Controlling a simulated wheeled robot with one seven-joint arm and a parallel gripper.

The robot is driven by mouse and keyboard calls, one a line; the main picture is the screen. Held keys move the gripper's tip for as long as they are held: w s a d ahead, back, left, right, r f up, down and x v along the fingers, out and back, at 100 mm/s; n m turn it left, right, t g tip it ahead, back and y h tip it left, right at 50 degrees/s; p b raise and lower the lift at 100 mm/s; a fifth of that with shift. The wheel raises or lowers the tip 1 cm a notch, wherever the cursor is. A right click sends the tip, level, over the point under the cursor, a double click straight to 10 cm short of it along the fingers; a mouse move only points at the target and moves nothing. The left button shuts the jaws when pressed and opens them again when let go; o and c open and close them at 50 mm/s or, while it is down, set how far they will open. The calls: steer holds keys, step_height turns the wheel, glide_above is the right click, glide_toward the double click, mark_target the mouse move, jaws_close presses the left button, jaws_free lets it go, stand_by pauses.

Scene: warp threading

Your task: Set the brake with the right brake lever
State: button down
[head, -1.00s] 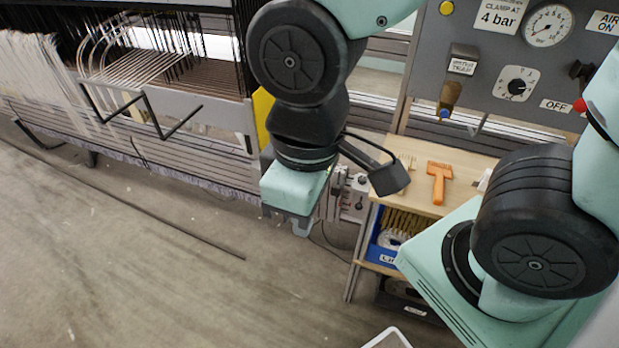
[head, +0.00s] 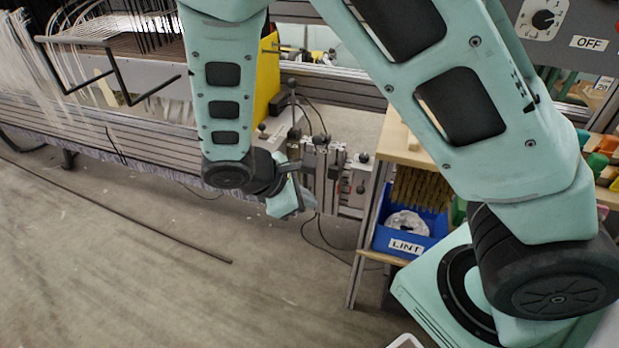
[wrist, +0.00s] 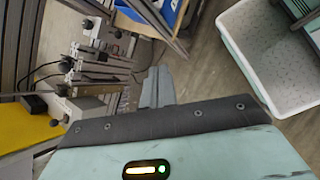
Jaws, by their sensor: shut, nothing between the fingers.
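A cluster of metal levers and brackets (head: 325,165) stands at the loom's right end, beside the yellow panel. Several slim levers with black knobs rise there, one (head: 292,90) standing tall at the back. The lever cluster also shows at the left of the wrist view (wrist: 95,68). I cannot tell for sure which lever is the right brake lever. My gripper (head: 300,207) is shut and empty, low and just in front of the cluster, partly hidden by my wrist. In the wrist view its grey fingers (wrist: 157,88) are together, to the right of the levers and apparently apart from them.
The yellow panel (head: 267,80) is close behind my forearm. A wooden bench (head: 400,145) with a blue LINT box (head: 405,235) stands to the right of the levers. Thin cables hang near the cluster. The floor in front is clear.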

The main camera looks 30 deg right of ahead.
mark_target(321, 139)
steer(key=w+d+f+n+t+h+b, duration=0.3)
steer(key=w+d+f+n+h+b, duration=0.15)
steer(key=w+f+b, duration=0.5)
steer(key=w+f+n+t+h+b, duration=0.3)
steer(key=w+f+n+t+b, duration=0.1)
steer(key=w, duration=0.4)
steer(key=t+b, duration=0.1)
steer(key=t, duration=0.1)
steer(key=shift+n+t+h+b, duration=0.3)
steer(key=shift+n+h+b, duration=0.05)
steer(key=shift+b, duration=0.05)
steer(key=shift+d, duration=0.1)
steer(key=r+b+x, duration=0.2)
steer(key=b+x, duration=0.4)
steer(key=x, duration=0.7)
steer(key=shift+s+r, duration=0.25)
steer(key=shift+r, duration=0.1)
steer(key=shift+r, duration=0.15)
